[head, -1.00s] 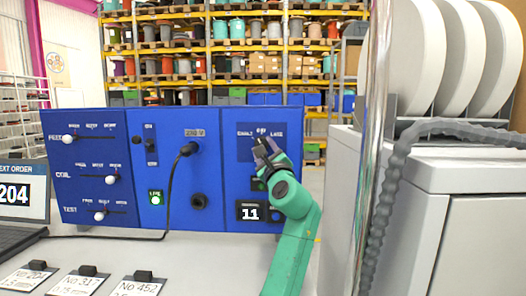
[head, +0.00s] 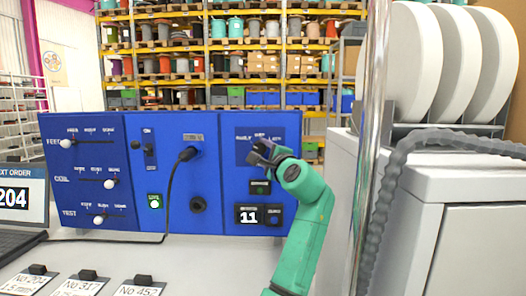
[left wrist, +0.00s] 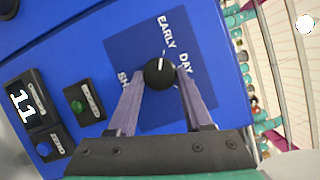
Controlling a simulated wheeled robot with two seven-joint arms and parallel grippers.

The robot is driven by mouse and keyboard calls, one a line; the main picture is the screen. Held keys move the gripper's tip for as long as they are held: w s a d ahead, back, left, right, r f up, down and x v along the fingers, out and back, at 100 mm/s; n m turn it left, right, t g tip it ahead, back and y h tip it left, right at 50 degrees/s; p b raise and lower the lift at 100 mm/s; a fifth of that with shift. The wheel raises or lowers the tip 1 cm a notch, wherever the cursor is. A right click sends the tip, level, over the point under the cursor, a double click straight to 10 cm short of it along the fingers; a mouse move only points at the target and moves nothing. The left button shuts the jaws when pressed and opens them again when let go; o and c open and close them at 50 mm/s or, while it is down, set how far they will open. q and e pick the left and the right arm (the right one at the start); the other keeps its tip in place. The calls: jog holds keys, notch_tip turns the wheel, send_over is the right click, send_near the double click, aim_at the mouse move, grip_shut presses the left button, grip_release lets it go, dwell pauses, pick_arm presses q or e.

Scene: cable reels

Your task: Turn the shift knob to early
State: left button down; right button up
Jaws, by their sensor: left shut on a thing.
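The shift knob (left wrist: 160,73) is a round black knob with a white pointer line on a dark blue plate (left wrist: 205,90) of the blue panel. In the left wrist view its pointer points at the word EARLY; DAY is printed beside it, and LATE is hidden there. My left gripper (left wrist: 161,78) has a finger on each side of the knob and is shut on it. In the head view, my left gripper (head: 262,152) covers the knob at the panel's upper right. My right gripper is not in view.
A black cable (head: 172,190) hangs from a socket left of my arm. A chrome pole (head: 372,150) and a grey cabinet (head: 480,185) stand close on the right.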

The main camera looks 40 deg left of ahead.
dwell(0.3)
pick_arm(q)
jog(key=shift+c, duration=1.6)
grip_release()
jog(key=shift+w, duration=0.1)
jog(key=b+v, duration=0.3)
jog(key=v, duration=1.1)
jog(key=shift+d+f, duration=0.15)
jog(key=shift+d, duration=0.05)
